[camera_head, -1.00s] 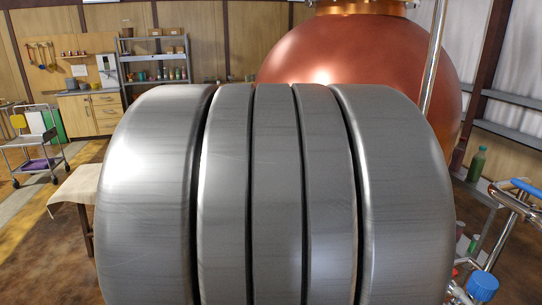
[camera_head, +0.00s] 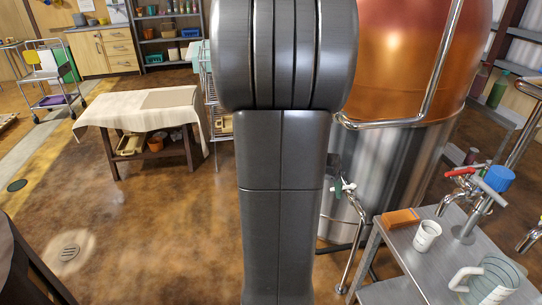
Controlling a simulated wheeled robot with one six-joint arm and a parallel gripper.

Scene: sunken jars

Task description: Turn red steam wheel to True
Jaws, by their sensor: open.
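A red handle (camera_head: 460,171) shows at the right of the head view, on the chrome pipework beside a blue knob (camera_head: 499,179). It is small, and I cannot tell whether it is a wheel or a lever, or how far it is turned. My grey arm fills the middle of the view, to the left of the red handle. My gripper is not in view, so its place relative to the handle is hidden.
A metal table (camera_head: 393,263) at the lower right holds a white cup (camera_head: 427,235), a striped jug (camera_head: 494,281) and an orange-brown block (camera_head: 400,218). A copper tank (camera_head: 405,55) stands behind. A cloth-covered table (camera_head: 125,106) is at left, with open floor before it.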

